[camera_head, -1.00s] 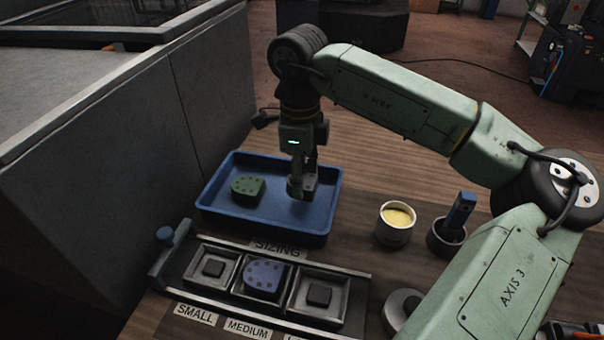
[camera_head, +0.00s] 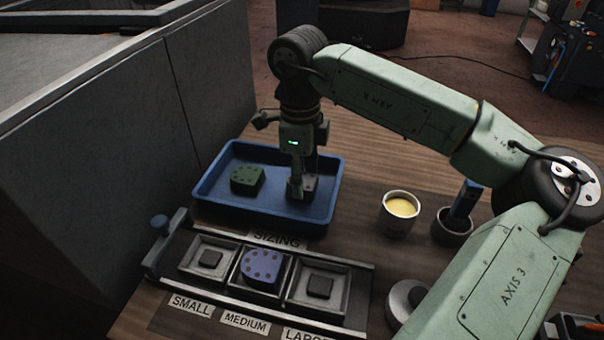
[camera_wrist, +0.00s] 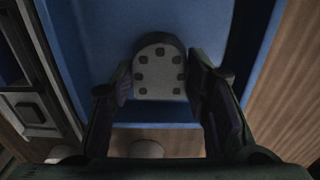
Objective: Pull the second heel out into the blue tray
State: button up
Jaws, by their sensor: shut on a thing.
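My gripper (camera_head: 302,190) is inside the blue tray (camera_head: 215,215), in its right half, pointing down. It is shut on a grey heel (camera_wrist: 160,72), which shows between the fingers in the wrist view with dark dots on its face. In the head view the grey heel (camera_head: 311,183) is partly hidden by the gripper. I cannot tell whether it touches the tray floor. A green heel (camera_head: 247,180) lies in the tray's left half, apart from my gripper. A purple-blue heel (camera_head: 262,266) sits in the medium slot of the sizing fixture (camera_head: 222,285).
The small slot (camera_head: 209,259) and large slot (camera_head: 319,287) hold only dark blocks. A cup of yellow stuff (camera_head: 399,213) and a dark pot with a blue-handled tool (camera_head: 455,226) stand right of the tray. A grey wall (camera_head: 120,140) stands at left.

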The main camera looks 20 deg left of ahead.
jog(key=shift+f+b, duration=0.4)
jog(key=shift+f, duration=0.15)
jog(key=o, duration=1.2)
jog(key=shift+o, duration=0.5)
jog(key=shift+o, duration=0.8)
jog(key=shift+r, duration=0.2)
jog(key=shift+r+p, duration=2.1)
jog(key=shift+r, duration=1.25)
